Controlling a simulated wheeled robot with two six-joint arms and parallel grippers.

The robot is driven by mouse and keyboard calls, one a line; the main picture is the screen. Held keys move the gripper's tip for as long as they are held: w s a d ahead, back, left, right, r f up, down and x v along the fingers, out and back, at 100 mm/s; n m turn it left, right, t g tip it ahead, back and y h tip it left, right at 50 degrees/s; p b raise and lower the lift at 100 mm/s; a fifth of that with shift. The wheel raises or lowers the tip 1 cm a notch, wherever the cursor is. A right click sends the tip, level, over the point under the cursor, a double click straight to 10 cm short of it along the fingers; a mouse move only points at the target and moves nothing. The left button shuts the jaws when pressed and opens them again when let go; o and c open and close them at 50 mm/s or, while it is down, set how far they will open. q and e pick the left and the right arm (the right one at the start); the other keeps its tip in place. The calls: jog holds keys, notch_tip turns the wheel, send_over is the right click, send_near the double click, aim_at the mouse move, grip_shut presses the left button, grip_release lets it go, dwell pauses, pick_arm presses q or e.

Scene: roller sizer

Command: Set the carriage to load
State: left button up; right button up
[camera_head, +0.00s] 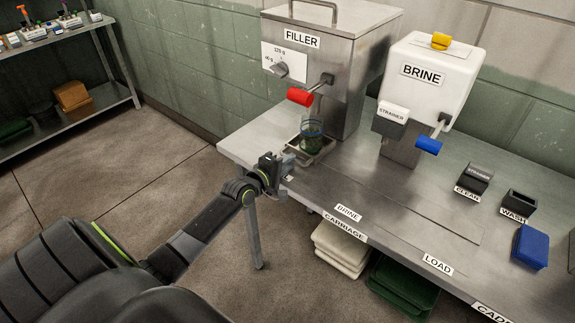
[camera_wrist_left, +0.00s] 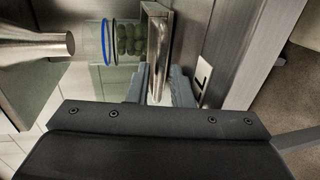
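The carriage (camera_head: 325,148) is a small metal tray at the left end of the table, under the filler spout. It carries a clear jar (camera_head: 311,131) with green contents and a blue ring. The jar also shows in the left wrist view (camera_wrist_left: 127,40). The LOAD label (camera_head: 438,264) is at the right end of the track and the BRINE label (camera_head: 348,213) is nearer the middle. My left gripper (camera_head: 284,164) is at the carriage's near left side. In the left wrist view its fingers (camera_wrist_left: 160,88) lie on either side of a metal edge; firm contact is unclear.
The filler (camera_head: 345,95), with a red handle (camera_head: 300,97), stands behind the carriage. The brine unit (camera_head: 428,85) has a blue handle (camera_head: 428,145). Dark holders and a blue block (camera_head: 530,247) sit at the right. The track strip towards LOAD is clear.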

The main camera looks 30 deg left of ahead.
pick_arm(q)
jog(key=shift+w, duration=0.1)
jog(key=shift+c, duration=0.3)
grip_shut()
jog(key=shift+d, duration=0.1)
